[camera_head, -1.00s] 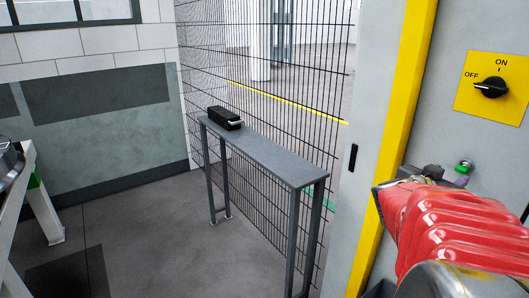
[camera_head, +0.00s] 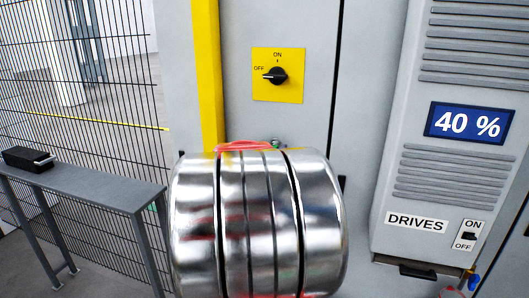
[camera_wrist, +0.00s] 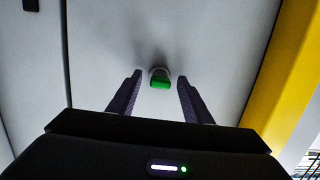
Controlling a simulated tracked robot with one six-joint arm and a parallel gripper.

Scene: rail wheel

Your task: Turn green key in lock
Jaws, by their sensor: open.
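The green key (camera_wrist: 160,84) sits at a small round lock on the grey cabinet face in the wrist view. My gripper (camera_wrist: 160,77) is open, with one dark finger on each side of the key and a visible gap to each. I cannot tell how deep the fingers reach around it. In the head view only a small green bit of the key or lock (camera_head: 275,143) shows above my shiny metal arm link. My gripper is hidden behind that link there.
A yellow plate with a black switch (camera_head: 277,75) pointing to OFF is above the lock. A yellow post (camera_head: 206,70) stands left of it. A drives unit (camera_head: 455,120) reading 40 % hangs at right. A mesh fence and narrow grey shelf (camera_head: 90,183) are at left.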

